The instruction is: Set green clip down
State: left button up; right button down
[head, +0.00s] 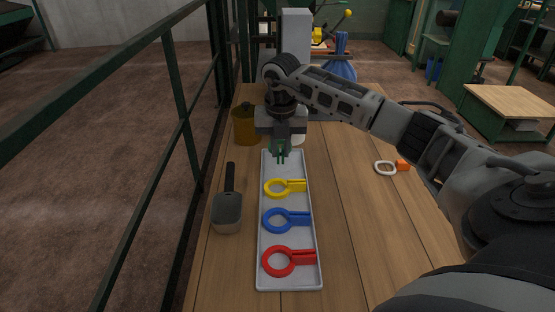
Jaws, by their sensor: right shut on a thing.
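My right gripper (282,148) points down over the far end of a long grey tray (309,278) on the wooden table. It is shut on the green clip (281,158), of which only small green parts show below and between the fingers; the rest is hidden. I cannot tell whether the clip touches the tray. In the tray, from far to near, lie a yellow clip (274,188), a blue clip (270,227) and a red clip (270,268), each a ring with a handle to the right. My left gripper is not in view.
A grey scoop with a black handle (228,213) lies left of the tray. An amber container (245,125) stands beyond it. A white ring with an orange part (402,166) lies to the right. A blue bag (341,63) is at the back. A green railing runs along the left.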

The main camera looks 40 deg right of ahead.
jog(key=shift+a+f, duration=0.3)
jog(key=shift+f, duration=0.05)
notch_tip(320, 180, down, 2)
jog(key=shift+w+a+f, duration=0.1)
jog(key=shift+f, duration=0.55)
jog(key=c, duration=1.4)
grip_release()
